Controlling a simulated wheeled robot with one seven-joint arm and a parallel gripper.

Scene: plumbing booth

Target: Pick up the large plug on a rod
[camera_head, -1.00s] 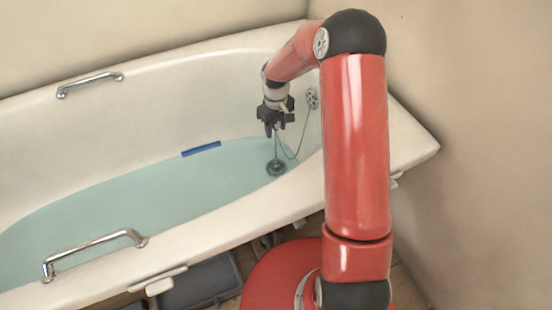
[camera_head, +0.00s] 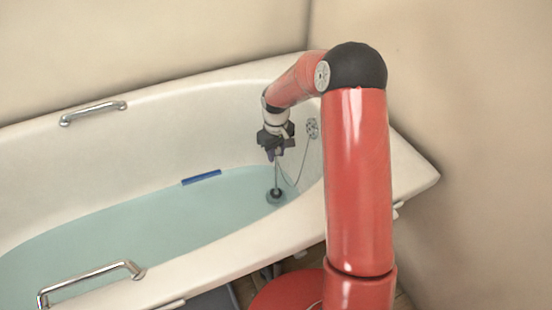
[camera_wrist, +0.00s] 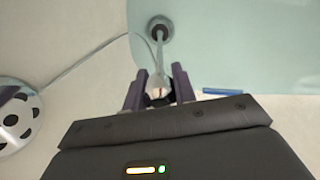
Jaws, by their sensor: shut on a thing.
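The large plug (camera_head: 276,197) is a dark disc under the water near the right end of the bath, with a thin upright rod (camera_head: 277,176) above it. In the wrist view the plug (camera_wrist: 160,31) is at the top, and its rod (camera_wrist: 160,57) runs toward me to a pale knob at its end. My gripper (camera_head: 274,155) hangs over the plug. In the wrist view my gripper (camera_wrist: 158,88) is shut on the rod's top end, a finger on each side. I cannot tell whether the plug sits in the drain or just above it.
A chain runs from the round overflow plate (camera_head: 312,128) on the bath wall toward the plug. Pale blue water (camera_head: 130,225) fills the bath. A blue bar (camera_head: 201,177) lies at the far water edge. Chrome grab rails (camera_head: 93,113) and (camera_head: 92,283) stand on both rims.

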